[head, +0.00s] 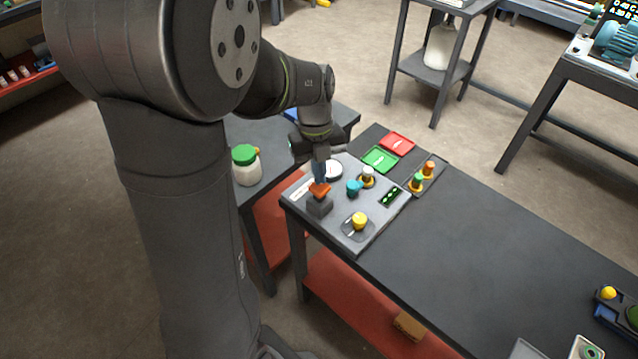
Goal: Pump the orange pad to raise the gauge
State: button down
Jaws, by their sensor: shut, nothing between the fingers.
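The orange pad (319,190) sits on top of a dark grey block (320,206) at the left front of a light grey panel (378,234). My gripper (319,181) is shut and empty, pointing down directly over the pad. Its fingertips are at or very near the pad's top; I cannot tell whether they touch. A round white-faced gauge (334,171) is just behind and right of the gripper, partly hidden by it. Its reading is too small to make out.
Green (380,159) and red (397,144) trays lie behind. The table's middle right is clear.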

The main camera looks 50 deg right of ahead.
jog(key=shift+f, duration=1.8)
jog(key=shift+r, duration=1.8)
jog(key=shift+f, duration=0.1)
jog(key=shift+f, duration=1.7)
jog(key=shift+r, duration=1.8)
jog(key=shift+f, duration=0.1)
